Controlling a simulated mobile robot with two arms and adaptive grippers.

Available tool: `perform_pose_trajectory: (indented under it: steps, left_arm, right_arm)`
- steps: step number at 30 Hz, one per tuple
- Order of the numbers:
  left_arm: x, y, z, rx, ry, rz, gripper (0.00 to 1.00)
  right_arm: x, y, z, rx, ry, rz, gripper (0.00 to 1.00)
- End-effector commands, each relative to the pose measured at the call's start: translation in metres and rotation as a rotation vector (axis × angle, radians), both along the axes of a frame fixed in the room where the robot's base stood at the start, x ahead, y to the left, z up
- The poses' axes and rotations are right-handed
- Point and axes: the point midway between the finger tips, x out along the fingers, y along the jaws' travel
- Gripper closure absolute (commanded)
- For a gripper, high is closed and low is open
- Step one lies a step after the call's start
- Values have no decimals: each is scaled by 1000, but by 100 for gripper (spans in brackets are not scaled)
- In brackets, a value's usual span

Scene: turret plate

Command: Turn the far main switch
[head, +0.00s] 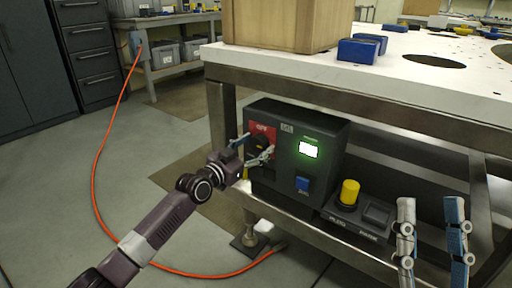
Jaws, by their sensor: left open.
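The main switch (261,131) is on the front left of a dark control box under the white table. It has a red plate with white lettering that seems to read OFF, and a dark knob partly hidden by my gripper. My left gripper (256,149) is open, with its fingers at either side of the knob. I cannot tell whether they touch it. My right gripper (430,202) is at the lower right, its two fingers pointing up and wide apart, with nothing between them.
The control box (333,133) has a lit green display (308,150) and a blue button (302,184). A yellow knob (349,192) stands on a panel to its right. The white tabletop (400,75) overhangs the box. An orange cable (95,175) runs across the floor at left.

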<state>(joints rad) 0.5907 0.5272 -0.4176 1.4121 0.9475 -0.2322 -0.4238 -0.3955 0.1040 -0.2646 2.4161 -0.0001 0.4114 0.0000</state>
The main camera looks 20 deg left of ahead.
Motion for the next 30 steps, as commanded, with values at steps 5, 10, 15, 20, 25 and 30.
perform_pose_trajectory:
  steps: [5, 10, 15, 20, 25, 30]
  left_arm:
    - [0, 0, 0, 0, 0, 0, 41]
    - [0, 0, 0, 0, 0, 0, 51]
    - [0, 0, 0, 0, 0, 0, 70]
    - [0, 0, 0, 0, 0, 0, 83]
    - [0, 0, 0, -12, 5, 0, 83]
    - [0, 0, 1, -65, 24, 0, 83]
  right_arm:
    - [-1, 0, 1, 1, -5, 0, 60]
    - [-1, 0, 1, 1, -4, 0, 60]
    - [-1, 0, 1, 1, -4, 0, 60]
    - [-1, 0, 1, 1, -3, 0, 60]
    - [1, 0, 0, -1, 2, 0, 60]
    - [6, 1, -3, -8, 29, -1, 60]
